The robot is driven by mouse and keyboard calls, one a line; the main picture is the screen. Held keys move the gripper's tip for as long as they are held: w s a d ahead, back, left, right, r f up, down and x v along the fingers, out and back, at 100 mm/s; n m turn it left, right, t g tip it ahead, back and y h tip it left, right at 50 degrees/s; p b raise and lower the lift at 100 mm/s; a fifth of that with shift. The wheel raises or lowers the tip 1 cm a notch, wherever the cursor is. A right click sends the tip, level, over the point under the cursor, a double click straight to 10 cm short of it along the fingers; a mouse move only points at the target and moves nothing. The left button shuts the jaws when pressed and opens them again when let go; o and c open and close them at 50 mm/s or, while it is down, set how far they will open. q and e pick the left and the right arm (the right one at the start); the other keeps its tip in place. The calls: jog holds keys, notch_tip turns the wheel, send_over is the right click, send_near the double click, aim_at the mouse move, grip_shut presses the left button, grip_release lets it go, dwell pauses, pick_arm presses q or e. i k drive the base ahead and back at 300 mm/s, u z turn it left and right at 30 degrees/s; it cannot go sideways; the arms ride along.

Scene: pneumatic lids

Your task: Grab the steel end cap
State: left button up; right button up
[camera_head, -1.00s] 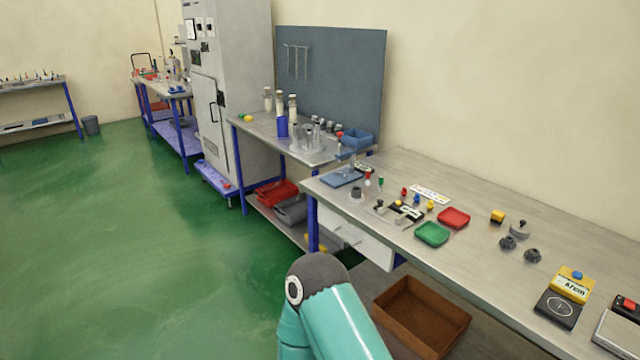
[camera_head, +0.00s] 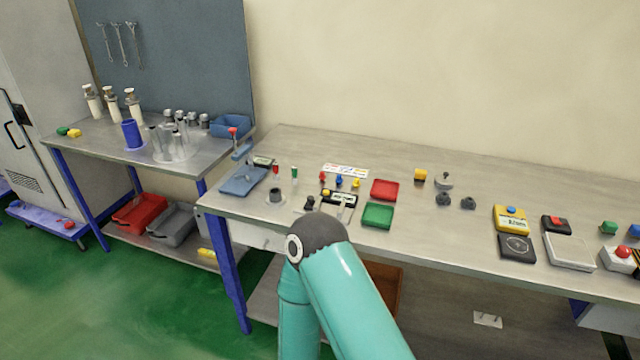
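Several small silvery-grey round parts (camera_head: 192,118) stand at the back of the left bench, beside clear cylinders. A grey metallic round piece with a knob (camera_head: 444,181) lies on the right bench. Two darker grey knobbed parts (camera_head: 443,200) (camera_head: 468,203) lie just in front of it. At this size I cannot tell which of these is the steel end cap. Neither of my grippers shows. A teal link of my own arm rises from the bottom middle, with its dark joint in front of the right bench's front edge.
A blue bin (camera_head: 231,126) stands on the left bench. The right bench's back strip is mostly bare.

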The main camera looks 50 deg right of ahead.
aim_at(275, 196)
jog(key=z, duration=0.35)
jog(key=i, duration=0.9)
jog(key=z, duration=0.6)
jog(key=k, duration=0.85)
jog(key=z, duration=0.2)
jog(key=i, duration=0.85)
jog(key=u, duration=0.05)
